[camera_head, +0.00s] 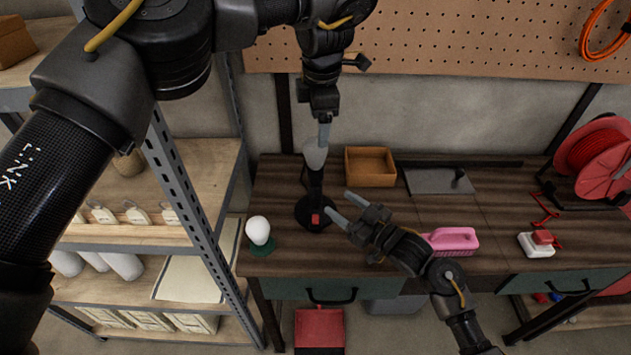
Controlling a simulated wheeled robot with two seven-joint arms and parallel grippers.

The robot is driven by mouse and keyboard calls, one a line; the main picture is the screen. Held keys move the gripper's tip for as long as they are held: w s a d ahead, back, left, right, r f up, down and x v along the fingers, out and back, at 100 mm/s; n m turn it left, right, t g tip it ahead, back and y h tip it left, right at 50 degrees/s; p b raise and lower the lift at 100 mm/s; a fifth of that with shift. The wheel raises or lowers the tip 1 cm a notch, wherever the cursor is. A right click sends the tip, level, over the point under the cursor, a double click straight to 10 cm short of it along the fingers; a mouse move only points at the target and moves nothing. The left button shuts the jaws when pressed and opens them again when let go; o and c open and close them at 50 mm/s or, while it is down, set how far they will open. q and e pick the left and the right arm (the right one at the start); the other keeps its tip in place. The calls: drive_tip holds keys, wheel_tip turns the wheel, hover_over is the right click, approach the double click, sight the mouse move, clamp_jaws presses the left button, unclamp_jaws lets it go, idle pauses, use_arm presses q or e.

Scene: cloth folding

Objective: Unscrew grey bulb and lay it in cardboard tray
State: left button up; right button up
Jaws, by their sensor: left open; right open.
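The grey bulb (316,154) sits upright on top of a black lamp stand (317,212) with a round base and a red switch. My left gripper (324,138) points straight down from above, its open fingers at the top of the grey bulb. Whether the fingers touch the bulb cannot be told. My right gripper (343,207) is open and empty, just right of the lamp base. The cardboard tray (370,168) is an open brown box at the back of the table, right of the lamp, and looks empty.
A white bulb (259,230) stands in a green holder at the table's left. A pink brush (452,240), a dark metal plate (437,181), a white and red box (537,244) and a red cable reel (596,157) lie rightward. Metal shelves (180,170) stand left.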

sight(320, 190)
drive_tip(key=x, duration=1)
drive_tip(key=shift+s, duration=0.1)
clamp_jaws()
